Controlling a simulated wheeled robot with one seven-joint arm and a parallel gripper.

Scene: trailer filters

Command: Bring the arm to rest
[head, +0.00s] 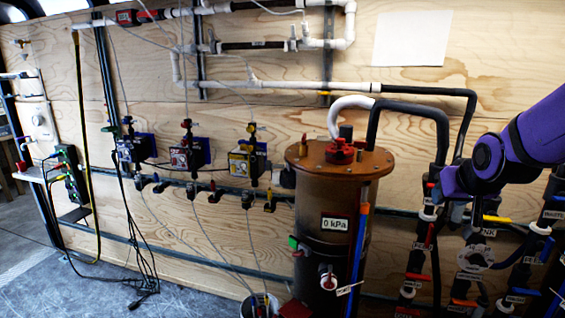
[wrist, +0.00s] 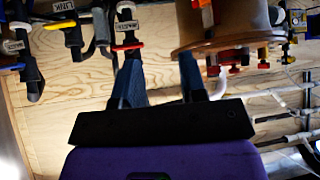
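My purple arm (head: 525,145) reaches in from the right edge in the head view. Its end is in front of the pipes on the right of the plywood wall, to the right of the brown tank (head: 335,215). In the wrist view my gripper (wrist: 159,65) shows two dark blue fingers standing apart with nothing between them, so it is open and empty. The wrist picture looks upside down, with the tank (wrist: 225,22) hanging beyond the right finger. Labelled valves (wrist: 127,38) lie beyond the left finger. The exact gap to the pipes cannot be told.
Black pipes with coloured valve handles (head: 475,255) crowd the area below and around my arm's end. Black hoses (head: 435,112) loop above the tank. Several pumps (head: 190,155) are mounted on the wall at left. Bare plywood (head: 510,50) is above the arm; open floor (head: 60,290) is lower left.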

